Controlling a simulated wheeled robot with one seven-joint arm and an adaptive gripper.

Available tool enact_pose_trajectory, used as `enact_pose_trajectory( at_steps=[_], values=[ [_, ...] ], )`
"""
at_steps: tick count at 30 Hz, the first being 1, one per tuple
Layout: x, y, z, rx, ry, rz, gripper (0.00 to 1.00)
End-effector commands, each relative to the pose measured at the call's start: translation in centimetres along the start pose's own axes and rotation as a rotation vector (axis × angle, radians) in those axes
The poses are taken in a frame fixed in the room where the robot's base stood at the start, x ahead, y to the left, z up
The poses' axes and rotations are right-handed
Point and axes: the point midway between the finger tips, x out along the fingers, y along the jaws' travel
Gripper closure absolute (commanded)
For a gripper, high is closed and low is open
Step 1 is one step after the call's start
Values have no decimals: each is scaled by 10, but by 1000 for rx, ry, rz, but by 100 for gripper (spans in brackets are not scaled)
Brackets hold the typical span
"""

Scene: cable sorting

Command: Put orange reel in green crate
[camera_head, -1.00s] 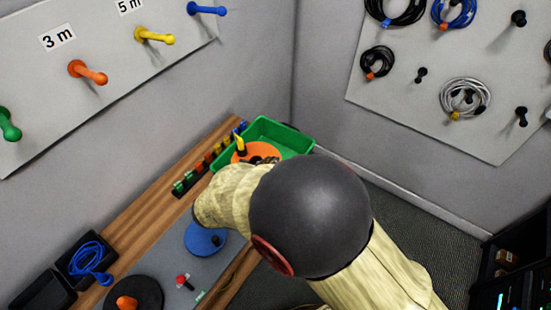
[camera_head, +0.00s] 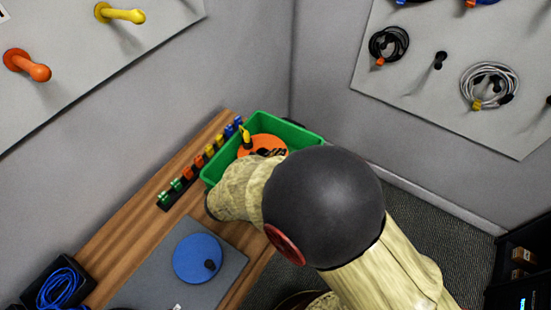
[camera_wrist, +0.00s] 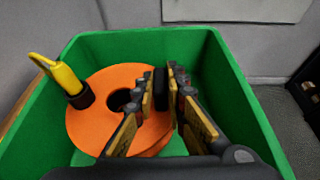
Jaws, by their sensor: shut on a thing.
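The orange reel (camera_head: 256,142) is a flat disc with a dark centre hole, inside the walls of the green crate (camera_head: 306,134) on the bench's far end. In the wrist view the reel (camera_wrist: 88,118) lies nearly flat within the crate (camera_wrist: 235,95). I cannot tell whether it rests on the crate floor. My gripper (camera_wrist: 160,90) is over the reel's right part, its fingers shut on a black knob of the reel. In the head view my arm hides the gripper and part of the reel. A yellow piece with a black collar (camera_wrist: 68,80) stands at the reel's left edge.
A rack of coloured clips (camera_head: 200,162) stands left of the crate. A blue reel (camera_head: 197,258) lies on a grey mat nearer me. A black tray with blue cable (camera_head: 58,285) is at lower left. Walls with pegboards rise behind.

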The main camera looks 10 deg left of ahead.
Motion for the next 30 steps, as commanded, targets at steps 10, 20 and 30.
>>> enact_pose_trajectory(
  at_steps=[10, 20, 30],
  values=[
    [4, -4, -18, -1, -1, 9, 100],
    [5, -4, -22, -3, 0, 9, 81],
    [5, -4, -22, -3, 0, 9, 69]
  ],
)
